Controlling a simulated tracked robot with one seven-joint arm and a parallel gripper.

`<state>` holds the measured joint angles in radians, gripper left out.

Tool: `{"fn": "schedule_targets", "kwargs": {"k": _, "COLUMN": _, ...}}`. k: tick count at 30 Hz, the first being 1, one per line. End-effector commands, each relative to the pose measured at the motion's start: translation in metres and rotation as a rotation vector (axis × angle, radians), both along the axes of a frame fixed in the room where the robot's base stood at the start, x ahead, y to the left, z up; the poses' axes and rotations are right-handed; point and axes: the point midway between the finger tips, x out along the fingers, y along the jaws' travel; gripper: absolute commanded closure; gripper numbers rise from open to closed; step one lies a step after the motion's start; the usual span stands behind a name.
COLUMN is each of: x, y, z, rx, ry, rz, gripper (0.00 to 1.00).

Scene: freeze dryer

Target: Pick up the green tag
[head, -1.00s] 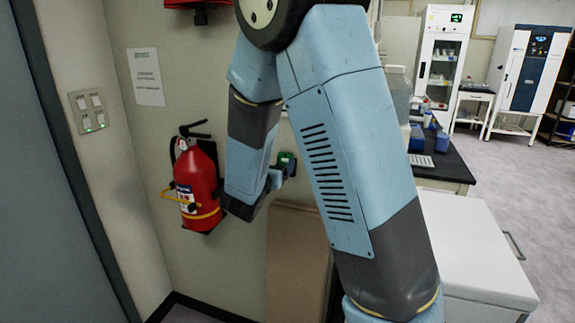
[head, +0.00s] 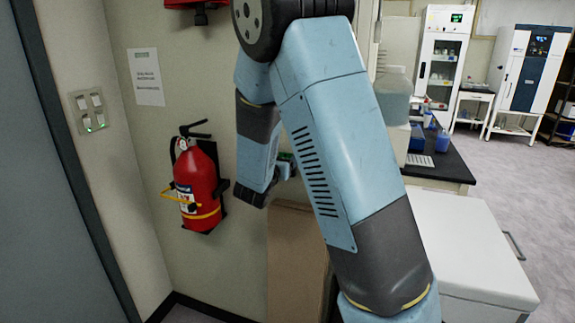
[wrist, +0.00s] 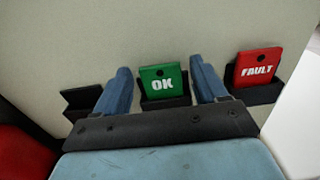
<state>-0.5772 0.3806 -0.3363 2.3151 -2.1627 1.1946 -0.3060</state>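The green tag (wrist: 162,82) reads "OK" and stands upright in a black holder (wrist: 165,102) on the wall in the wrist view. My gripper (wrist: 160,82) is open, with one blue finger on each side of the green tag and a gap between each finger and the tag. The finger tips reach about the height of the tag. In the head view my gripper (head: 282,168) is mostly hidden by my arm, and only a small bit of green shows beside it.
A red "FAULT" tag (wrist: 257,67) sits in a holder to the right. An empty black holder (wrist: 82,100) is to the left. A fire extinguisher (head: 196,185) hangs on the wall left of my arm. A brown board (head: 296,262) and a white chest (head: 465,245) stand below and right.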

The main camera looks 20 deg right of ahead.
Motion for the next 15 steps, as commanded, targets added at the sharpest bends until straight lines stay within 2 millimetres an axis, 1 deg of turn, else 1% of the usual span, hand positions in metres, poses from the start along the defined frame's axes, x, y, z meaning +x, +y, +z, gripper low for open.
{"fn": "schedule_targets", "kwargs": {"k": 1, "x": -0.0001, "y": 0.0001, "z": 0.0000, "rx": 0.000, "ry": 0.000, "rz": 0.000, "gripper": 0.33}}
{"fn": "schedule_targets", "kwargs": {"k": 2, "x": -0.0001, "y": 0.0001, "z": 0.0001, "rx": 0.000, "ry": 0.000, "rz": 0.000, "gripper": 0.36}}
{"fn": "schedule_targets", "kwargs": {"k": 15, "x": -0.0002, "y": -0.0002, "z": 0.0001, "rx": 0.000, "ry": 0.000, "rz": -0.001, "gripper": 0.78}}
